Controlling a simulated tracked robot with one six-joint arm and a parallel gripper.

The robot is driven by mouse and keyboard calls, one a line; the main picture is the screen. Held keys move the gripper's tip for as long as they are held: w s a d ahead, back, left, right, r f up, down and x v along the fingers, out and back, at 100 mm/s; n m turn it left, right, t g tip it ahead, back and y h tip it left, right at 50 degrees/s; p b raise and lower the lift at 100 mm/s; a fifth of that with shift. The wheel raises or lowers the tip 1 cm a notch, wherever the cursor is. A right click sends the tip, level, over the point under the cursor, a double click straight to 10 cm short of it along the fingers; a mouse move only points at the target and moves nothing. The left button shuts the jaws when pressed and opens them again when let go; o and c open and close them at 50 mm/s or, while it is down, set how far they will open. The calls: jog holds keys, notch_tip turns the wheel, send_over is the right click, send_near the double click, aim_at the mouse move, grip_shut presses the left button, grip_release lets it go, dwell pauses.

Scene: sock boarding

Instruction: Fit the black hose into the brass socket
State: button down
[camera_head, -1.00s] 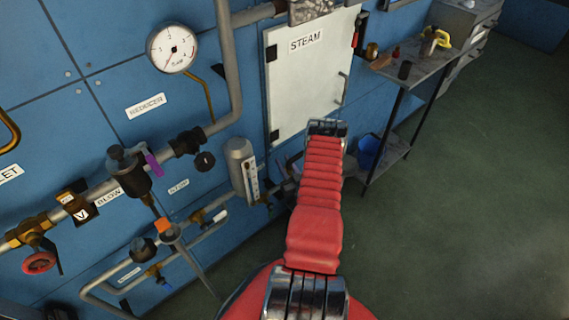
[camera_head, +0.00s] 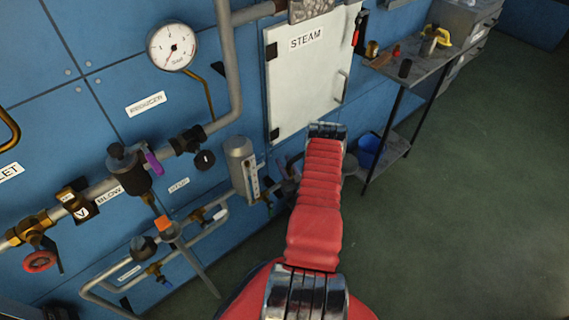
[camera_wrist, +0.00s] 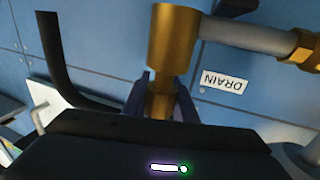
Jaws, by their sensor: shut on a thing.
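In the wrist view the brass socket (camera_wrist: 172,38) is a wide brass cylinder at the top centre, joined on its right to a grey pipe. My gripper (camera_wrist: 161,85) is just below it, its two dark fingers closed on either side of a narrow brass piece (camera_wrist: 160,103). This piece lines up with the socket's lower end; I cannot tell whether it is inside or only meets it. The black hose (camera_wrist: 54,55) curves down from the upper left and runs behind the left finger, where its end is hidden. In the head view my red arm hides the gripper.
In the head view, pipes and valves cover the left wall, with a pressure gauge (camera_head: 172,46) and a white STEAM cabinet (camera_head: 308,85). A metal bench (camera_head: 425,66) stands right. The floor is clear there.

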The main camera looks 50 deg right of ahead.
jog(key=shift+f, duration=1.1)
jog(key=c, duration=1.4)
grip_release()
jog(key=shift+o, duration=0.2)
jog(key=v, duration=1.3)
jog(key=shift+s+a, duration=0.2)
jog(key=shift+s, duration=0.1)
